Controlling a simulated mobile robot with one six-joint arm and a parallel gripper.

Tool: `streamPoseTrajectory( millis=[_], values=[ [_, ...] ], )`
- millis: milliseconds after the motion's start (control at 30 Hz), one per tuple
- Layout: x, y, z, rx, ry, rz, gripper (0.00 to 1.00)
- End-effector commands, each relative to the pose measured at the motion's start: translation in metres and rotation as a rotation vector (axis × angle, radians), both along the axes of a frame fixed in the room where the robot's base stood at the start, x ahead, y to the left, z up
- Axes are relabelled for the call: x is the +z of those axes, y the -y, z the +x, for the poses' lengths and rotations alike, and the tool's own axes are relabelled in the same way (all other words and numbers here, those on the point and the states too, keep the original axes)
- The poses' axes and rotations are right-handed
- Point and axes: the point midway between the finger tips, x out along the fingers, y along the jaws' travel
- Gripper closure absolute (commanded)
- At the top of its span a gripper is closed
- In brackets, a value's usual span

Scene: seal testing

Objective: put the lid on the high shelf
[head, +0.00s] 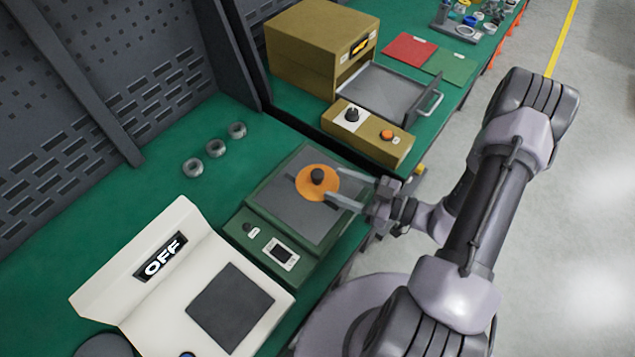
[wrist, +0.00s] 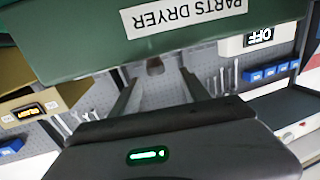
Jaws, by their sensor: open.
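The lid, taken as the orange disc with a black knob (head: 318,177), lies flat on the grey top of a green unit (head: 258,225). My gripper (head: 333,184) is open, with its two fingers reaching in from the right over the lid's right edge, short of the knob. Whether the fingers touch the lid, I cannot tell. In the wrist view my gripper (wrist: 158,76) shows two parted fingers below an upside-down "PARTS DRYER" label on a green unit (wrist: 75,50). A small dark piece between the fingertips may be the knob. No high shelf is clearly recognisable.
A white machine marked OFF (head: 165,265) stands at the front left. A tan box (head: 310,50) with an open grey drawer (head: 385,95) and a control box (head: 365,135) stand behind. Clear floor is at right.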

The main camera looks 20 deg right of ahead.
Motion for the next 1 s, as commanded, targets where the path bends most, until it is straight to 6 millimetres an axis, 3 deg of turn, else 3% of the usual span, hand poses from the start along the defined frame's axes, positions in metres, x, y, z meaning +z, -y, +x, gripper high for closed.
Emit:
streamPoseTrajectory(
  millis=[167,400,667,933,1000],
  values=[
    [-0.003,-0.014,0.014,0.001,0.001,-0.001,0.46],
    [-0.012,-0.042,0.048,0.003,0.001,-0.001,0.46],
    [-0.009,-0.045,0.052,0.0,0.001,-0.001,0.46],
    [-0.009,-0.045,0.052,0.0,0.001,-0.001,0.99],
    [-0.009,-0.045,0.052,0.001,0.001,-0.001,1.0]
  ],
)
